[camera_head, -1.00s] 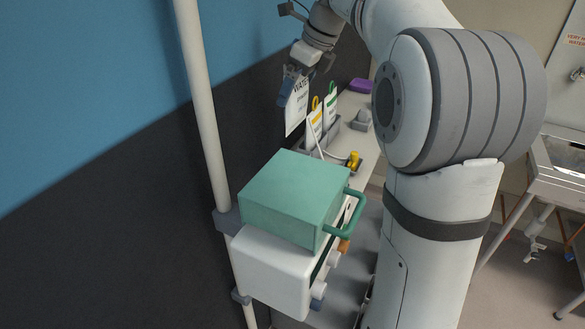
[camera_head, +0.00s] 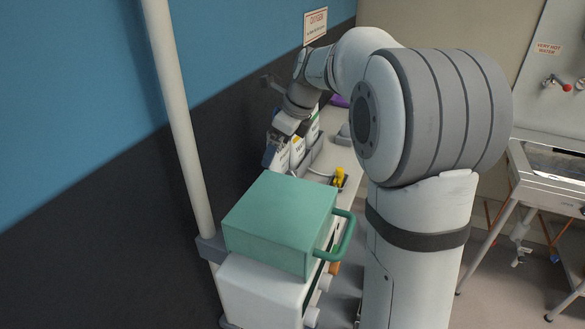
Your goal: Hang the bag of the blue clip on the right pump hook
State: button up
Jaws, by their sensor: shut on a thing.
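My gripper (camera_head: 273,150) is beyond the teal case, low beside the bags, with its jaws pointing down. It is shut on a white bag (camera_head: 283,161), of which only a narrow part shows below and behind the jaws. A blue piece shows at the jaws; I cannot tell whether it is the clip or a finger. Two other white bags stand in a grey holder just right of the gripper: a near one (camera_head: 298,151) with dark lettering and a far one (camera_head: 313,128) with a green edge. I cannot make out a pump hook.
The teal case (camera_head: 278,222) with a green handle sits on a white unit (camera_head: 262,291) by a pale pole (camera_head: 180,110). A yellow object (camera_head: 339,177) is on the counter right of the bags. A metal sink (camera_head: 560,165) stands far right.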

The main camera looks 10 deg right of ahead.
aim_at(280, 168)
notch_tip(280, 168, down, 7)
jog(key=shift+r+p, duration=0.1)
jog(key=shift+p, duration=0.4)
jog(key=o, duration=0.8)
